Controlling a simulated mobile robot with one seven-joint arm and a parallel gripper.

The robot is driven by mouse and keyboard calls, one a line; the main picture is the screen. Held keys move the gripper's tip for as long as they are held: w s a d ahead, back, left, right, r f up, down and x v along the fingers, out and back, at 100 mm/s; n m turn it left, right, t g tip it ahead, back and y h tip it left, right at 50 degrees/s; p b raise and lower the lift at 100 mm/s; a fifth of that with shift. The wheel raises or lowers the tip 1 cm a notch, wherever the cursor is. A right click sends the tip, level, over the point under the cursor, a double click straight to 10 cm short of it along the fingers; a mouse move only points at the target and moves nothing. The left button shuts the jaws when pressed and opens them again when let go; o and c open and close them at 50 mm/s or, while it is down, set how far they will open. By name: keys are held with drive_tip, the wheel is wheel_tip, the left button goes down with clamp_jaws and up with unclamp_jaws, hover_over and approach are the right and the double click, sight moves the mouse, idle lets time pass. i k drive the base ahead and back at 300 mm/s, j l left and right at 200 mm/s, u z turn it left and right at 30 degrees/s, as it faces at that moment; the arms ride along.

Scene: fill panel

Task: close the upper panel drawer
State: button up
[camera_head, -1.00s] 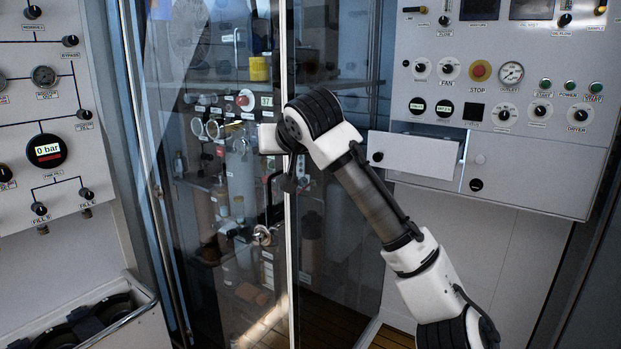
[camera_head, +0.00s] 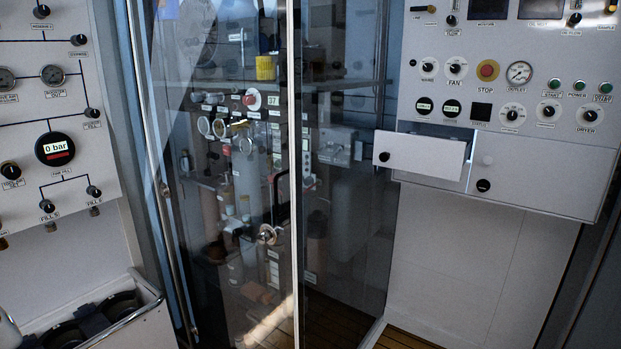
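The upper panel drawer (camera_head: 425,156) is a white box front with a black round knob at its left end. It stands out from the grey control panel (camera_head: 545,165) on the right, open, below the row of gauges and dials. A dark gap shows above its front. My gripper and arm are not clearly in view. How far the drawer reaches back is partly hidden by its own front.
A glass door with a metal frame (camera_head: 297,230) stands left of the drawer, with cylinders and pipes behind it. A second drawer or flap front (camera_head: 540,180) lies flush to the right. A left panel (camera_head: 50,120) carries gauges. A metal-railed bin (camera_head: 140,312) stands at lower left.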

sight(440, 157)
drive_tip(key=i+l+z, duration=0.1)
drive_tip(key=i+z, duration=0.15)
drive_tip(key=i, duration=0.3)
drive_tip(key=i+z, duration=0.3)
drive_tip(key=i, duration=0.25)
